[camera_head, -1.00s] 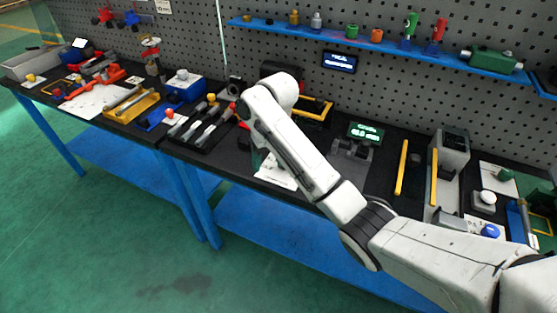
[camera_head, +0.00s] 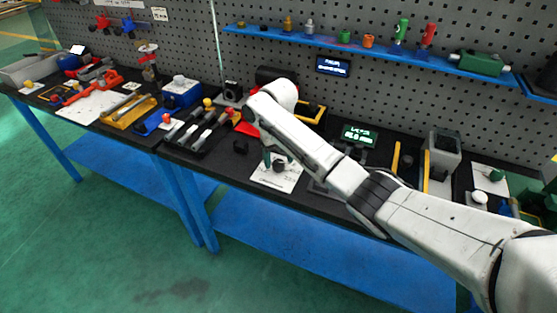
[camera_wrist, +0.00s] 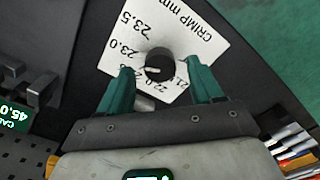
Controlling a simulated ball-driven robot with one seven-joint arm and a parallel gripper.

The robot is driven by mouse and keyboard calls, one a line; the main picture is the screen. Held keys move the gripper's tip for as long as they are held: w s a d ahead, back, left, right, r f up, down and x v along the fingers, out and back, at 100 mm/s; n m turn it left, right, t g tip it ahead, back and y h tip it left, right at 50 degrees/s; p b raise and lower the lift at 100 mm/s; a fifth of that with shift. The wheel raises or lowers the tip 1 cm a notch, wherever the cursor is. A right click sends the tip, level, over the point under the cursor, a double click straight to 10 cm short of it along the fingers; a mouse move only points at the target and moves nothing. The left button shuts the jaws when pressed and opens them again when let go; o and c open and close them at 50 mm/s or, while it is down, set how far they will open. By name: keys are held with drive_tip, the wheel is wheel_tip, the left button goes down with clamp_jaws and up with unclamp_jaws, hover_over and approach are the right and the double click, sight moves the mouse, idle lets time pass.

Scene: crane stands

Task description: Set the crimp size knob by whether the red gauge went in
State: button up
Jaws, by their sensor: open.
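The crimp size knob (camera_wrist: 159,65) is black and round, with a pale pointer mark toward the picture's left. It stands on a white card (camera_wrist: 185,35) marked "CRIMP mm", with 23.5 and 23.0 readable and lower numbers partly hidden by my fingers. My gripper (camera_wrist: 161,75) is open, its two teal fingers on either side of the knob's near part, with gaps visible. In the head view my gripper (camera_head: 271,157) is low over the card (camera_head: 285,182), at the knob (camera_head: 279,166). I cannot single out the red gauge.
A dark tray (camera_head: 181,150) of gauges with coloured ends lies left of the card. A small black block (camera_head: 241,146) stands between them. A green-lit display (camera_head: 359,136) is right of the card. Yellow bars (camera_head: 395,158) and a grey box (camera_head: 444,142) stand farther right.

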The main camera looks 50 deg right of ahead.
drive_tip(key=shift+f, duration=0.85)
drive_tip(key=shift+c, duration=0.2)
drive_tip(key=c, duration=1)
